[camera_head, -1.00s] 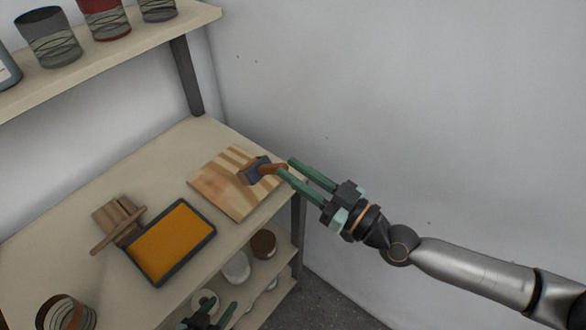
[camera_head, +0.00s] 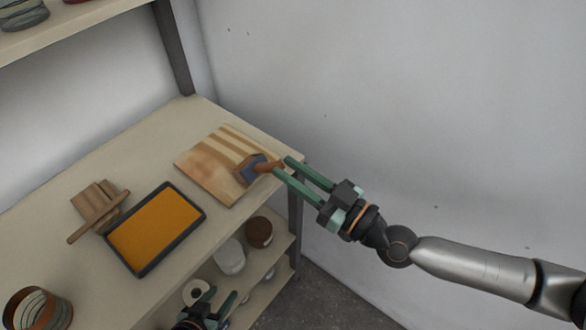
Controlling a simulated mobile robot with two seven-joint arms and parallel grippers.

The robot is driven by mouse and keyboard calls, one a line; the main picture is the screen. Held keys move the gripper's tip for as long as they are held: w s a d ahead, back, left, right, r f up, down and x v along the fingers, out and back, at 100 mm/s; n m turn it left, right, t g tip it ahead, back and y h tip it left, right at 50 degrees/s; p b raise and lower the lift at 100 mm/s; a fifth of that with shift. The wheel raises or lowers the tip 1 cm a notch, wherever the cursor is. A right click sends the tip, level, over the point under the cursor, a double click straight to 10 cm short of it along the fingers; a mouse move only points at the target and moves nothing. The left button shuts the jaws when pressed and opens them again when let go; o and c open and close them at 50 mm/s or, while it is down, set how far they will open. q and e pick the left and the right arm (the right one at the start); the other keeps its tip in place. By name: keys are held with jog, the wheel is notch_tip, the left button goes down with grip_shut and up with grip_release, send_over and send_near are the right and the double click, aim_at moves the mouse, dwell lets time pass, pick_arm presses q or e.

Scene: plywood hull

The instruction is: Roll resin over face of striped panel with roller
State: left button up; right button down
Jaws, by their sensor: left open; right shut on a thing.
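The striped panel (camera_head: 207,163) lies flat on the bench's right end. Pale and brown stripes show on its upper right part; its left part looks more evenly amber-brown. The roller (camera_head: 249,170), with a dark blue-grey head and an orange-brown handle, is over the panel's right front part. I cannot tell whether it touches the face. My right gripper (camera_head: 281,166) is shut on the roller's handle, reaching in from the right. My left gripper (camera_head: 221,294) is open and empty, low in front of the bench. A dark-rimmed tray (camera_head: 198,209) of orange resin lies left of the panel.
A wooden block-like object with a stick (camera_head: 98,206) lies left of the tray. An open can (camera_head: 38,308) stands at the front left. White and brown containers (camera_head: 230,257) sit on the lower shelf. A wall (camera_head: 400,100) rises behind and right. An upper shelf (camera_head: 90,28) overhangs the back left.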

aim_at(275, 163)
jog(key=shift+f+b, duration=0.3)
jog(key=shift+f, duration=0.15)
dwell(0.5)
jog(key=shift+f+p+x, duration=0.1)
jog(key=shift+p+x, duration=0.25)
jog(key=shift+x, duration=0.7)
jog(key=shift+f+p+x, duration=0.15)
jog(key=shift+p+x, duration=0.2)
jog(key=shift+x, duration=3)
jog(key=shift+w+f, duration=0.1)
jog(key=shift+f, duration=0.05)
jog(key=shift+a, duration=0.1)
